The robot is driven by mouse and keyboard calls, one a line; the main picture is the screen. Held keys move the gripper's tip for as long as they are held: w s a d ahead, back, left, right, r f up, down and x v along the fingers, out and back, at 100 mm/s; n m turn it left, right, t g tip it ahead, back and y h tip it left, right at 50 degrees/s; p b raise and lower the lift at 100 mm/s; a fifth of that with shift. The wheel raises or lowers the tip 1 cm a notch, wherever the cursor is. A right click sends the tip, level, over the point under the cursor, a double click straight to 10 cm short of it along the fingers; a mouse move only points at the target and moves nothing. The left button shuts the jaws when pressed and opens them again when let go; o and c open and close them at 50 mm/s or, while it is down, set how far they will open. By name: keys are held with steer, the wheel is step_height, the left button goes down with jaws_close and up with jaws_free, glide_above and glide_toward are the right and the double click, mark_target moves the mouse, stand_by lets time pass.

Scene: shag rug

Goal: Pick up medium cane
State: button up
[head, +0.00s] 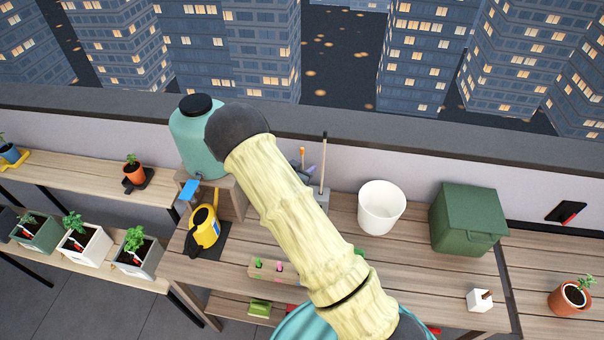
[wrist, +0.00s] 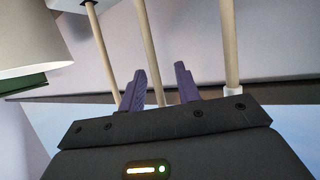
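Several slim pale wooden canes stand close together in the wrist view, one at left (wrist: 104,50), one in the middle (wrist: 148,45) and one at right (wrist: 229,45). I cannot tell which is the medium cane. In the head view a tall cane (head: 323,160) and a shorter, orange-topped one (head: 302,156) rise by a grey holder (head: 321,197); my arm hides part of this area. My gripper (wrist: 160,68) has its two purple fingers apart. The middle cane passes close by the left finger; contact is unclear. No cane is visibly clamped.
A white bucket (head: 381,208) and green box (head: 468,218) stand right of the holder on the wooden bench. A teal tank (head: 198,150) and yellow watering can (head: 205,230) are left. A small planter (head: 262,271) sits in front. A wall runs behind.

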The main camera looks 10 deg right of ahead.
steer(key=shift+w+d, duration=0.1)
steer(key=shift+w, duration=0.05)
steer(key=shift+c, duration=0.2)
jaws_close()
steer(key=shift+r, duration=0.1)
stand_by(0.3)
step_height(320, 180, up, 10)
steer(key=b, duration=0.2)
stand_by(0.7)
